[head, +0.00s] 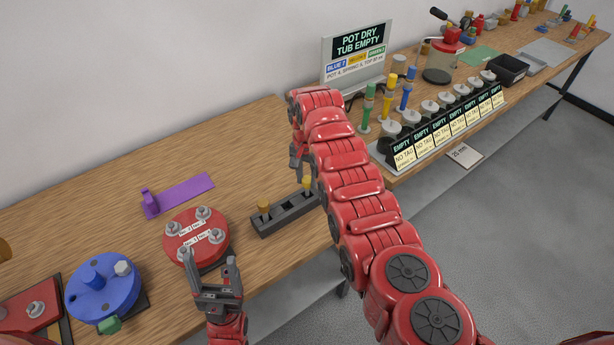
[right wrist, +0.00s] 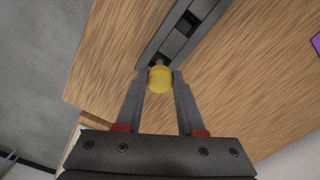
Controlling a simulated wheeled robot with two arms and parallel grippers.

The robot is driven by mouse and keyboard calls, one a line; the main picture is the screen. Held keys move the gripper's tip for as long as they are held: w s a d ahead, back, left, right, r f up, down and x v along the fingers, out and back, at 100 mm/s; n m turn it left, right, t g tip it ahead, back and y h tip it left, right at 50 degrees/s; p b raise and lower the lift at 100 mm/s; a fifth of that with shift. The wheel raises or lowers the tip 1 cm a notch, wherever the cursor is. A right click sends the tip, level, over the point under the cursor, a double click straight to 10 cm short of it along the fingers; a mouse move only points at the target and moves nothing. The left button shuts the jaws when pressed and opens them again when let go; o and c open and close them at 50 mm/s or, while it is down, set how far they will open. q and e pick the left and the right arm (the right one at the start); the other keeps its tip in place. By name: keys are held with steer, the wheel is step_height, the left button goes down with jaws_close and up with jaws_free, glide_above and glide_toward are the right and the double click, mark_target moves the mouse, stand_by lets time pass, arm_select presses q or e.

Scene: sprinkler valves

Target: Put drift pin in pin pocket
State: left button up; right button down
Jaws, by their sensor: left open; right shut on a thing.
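The dark grey pocket block (head: 272,223) lies near the front edge of the table; it also shows in the right wrist view (right wrist: 174,43) with dark recesses in its top. A yellow-headed pin (head: 264,207) stands at its left end. Another yellow-headed pin (head: 307,183) is at its right end, and its round head (right wrist: 160,79) sits between my right fingertips. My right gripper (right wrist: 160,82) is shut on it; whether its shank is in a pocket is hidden. My left gripper (head: 211,265) is open and empty, at the front of the red round valve plate (head: 190,249).
A purple bracket (head: 180,194) lies behind the red plate. A blue round valve (head: 103,288) stands at the left. A sign (head: 356,55) and a rack of labelled stations (head: 440,135) stand at the right. Bare table lies behind the block.

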steer(key=shift+f+b, duration=0.75)
steer(key=shift+f, duration=0.65)
steer(key=shift+c, duration=2.2)
jaws_free()
steer(key=shift+r, duration=0.15)
steer(key=shift+r+p, duration=0.45)
steer(key=shift+r, duration=3.95)
